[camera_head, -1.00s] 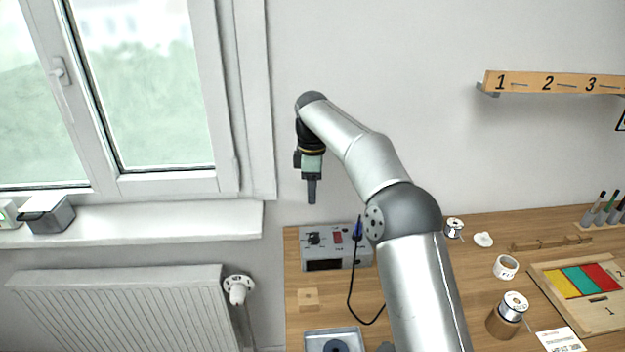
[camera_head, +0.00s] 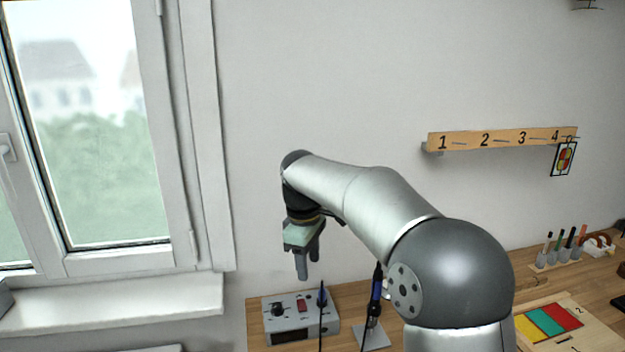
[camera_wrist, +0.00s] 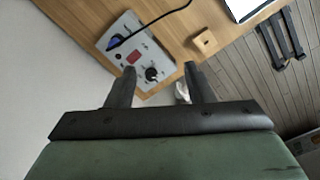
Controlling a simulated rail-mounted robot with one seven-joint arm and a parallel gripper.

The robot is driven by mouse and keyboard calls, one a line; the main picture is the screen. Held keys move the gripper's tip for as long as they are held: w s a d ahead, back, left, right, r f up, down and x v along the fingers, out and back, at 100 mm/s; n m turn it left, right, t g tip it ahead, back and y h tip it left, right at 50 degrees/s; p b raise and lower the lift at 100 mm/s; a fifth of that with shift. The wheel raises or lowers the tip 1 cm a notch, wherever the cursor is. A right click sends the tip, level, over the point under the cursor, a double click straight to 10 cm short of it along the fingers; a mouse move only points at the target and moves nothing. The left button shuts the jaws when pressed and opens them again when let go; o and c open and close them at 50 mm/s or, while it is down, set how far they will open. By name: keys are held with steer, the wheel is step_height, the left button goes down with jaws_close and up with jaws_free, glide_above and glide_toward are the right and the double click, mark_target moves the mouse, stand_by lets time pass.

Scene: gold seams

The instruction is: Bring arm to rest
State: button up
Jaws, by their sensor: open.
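My gripper (camera_head: 309,264) hangs in the air with its fingers pointing down, above the back left part of the workbench, over the grey control box. It is open and empty. In the wrist view the two dark fingers (camera_wrist: 158,78) stand apart, with the grey control box (camera_wrist: 140,55) beyond them. My arm reaches from the lower right of the head view up to a bent wrist and hides part of the bench.
The control box (camera_head: 287,334) has a red switch and a knob. A blue-handled tool (camera_head: 376,290) stands upright beside it. A numbered wooden shelf (camera_head: 500,139) is on the wall. A window is left.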

steer(key=s+d+f+m, duration=0.3)
steer(key=s+d+m, duration=0.1)
steer(key=s, duration=0.6)
steer(key=s+d+f+m, duration=0.4)
steer(key=s+d, duration=0.3)
steer(key=s, duration=0.3)
steer(key=s+d+f+m, duration=0.3)
steer(key=s+d+m, duration=0.2)
steer(key=s, duration=0.6)
steer(key=shift+d+f+m+y, duration=0.25)
steer(key=shift+d+m+y, duration=0.05)
steer(key=shift+d, duration=0.1)
